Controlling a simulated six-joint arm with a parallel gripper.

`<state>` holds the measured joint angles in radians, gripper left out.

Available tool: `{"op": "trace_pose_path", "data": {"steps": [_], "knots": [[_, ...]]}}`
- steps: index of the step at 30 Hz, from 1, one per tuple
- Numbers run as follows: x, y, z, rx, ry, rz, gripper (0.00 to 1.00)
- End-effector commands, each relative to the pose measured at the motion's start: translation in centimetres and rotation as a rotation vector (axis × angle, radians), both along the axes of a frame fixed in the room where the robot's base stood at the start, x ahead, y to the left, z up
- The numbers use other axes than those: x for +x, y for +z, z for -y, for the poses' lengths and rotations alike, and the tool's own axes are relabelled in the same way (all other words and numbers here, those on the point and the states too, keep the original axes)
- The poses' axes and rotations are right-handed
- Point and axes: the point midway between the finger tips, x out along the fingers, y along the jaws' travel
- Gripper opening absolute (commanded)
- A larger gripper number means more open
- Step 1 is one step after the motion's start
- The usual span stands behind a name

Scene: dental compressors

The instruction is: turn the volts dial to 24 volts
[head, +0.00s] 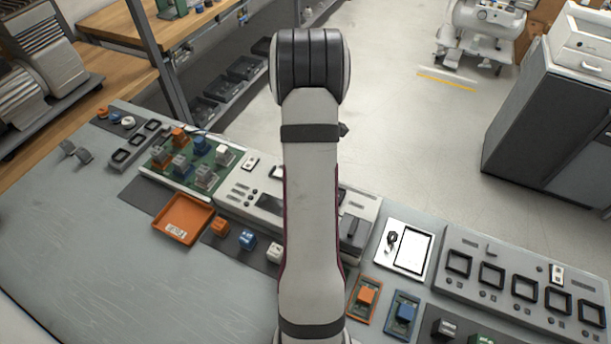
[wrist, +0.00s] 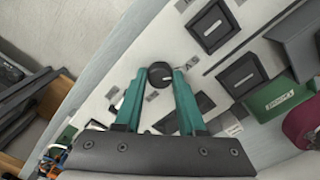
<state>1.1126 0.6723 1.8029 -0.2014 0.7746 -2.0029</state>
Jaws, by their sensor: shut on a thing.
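In the wrist view, a round black dial (wrist: 161,73) with a pale pointer mark stands on a light grey panel (wrist: 150,40). My gripper (wrist: 160,82) has two teal fingers, shut on the dial with one fingertip on each side of it. The scale and any volt numbers around the dial are too small or hidden to read, so I cannot tell its setting. In the head view my arm fills the middle, and my gripper and the held dial are not visible there.
In the head view, the bench (head: 70,220) bears an orange tray (head: 184,219) and a panel of square frames (head: 492,276).

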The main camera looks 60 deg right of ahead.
Motion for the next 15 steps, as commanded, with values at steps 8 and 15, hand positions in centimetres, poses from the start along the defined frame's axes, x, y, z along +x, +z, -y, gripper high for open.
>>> {"op": "trace_pose_path", "data": {"steps": [8,15], "knots": [[0.01,0.05,0.01,0.000,-0.227,0.000,0.00],[0.01,0.05,0.01,0.000,-0.457,0.000,0.00]]}}
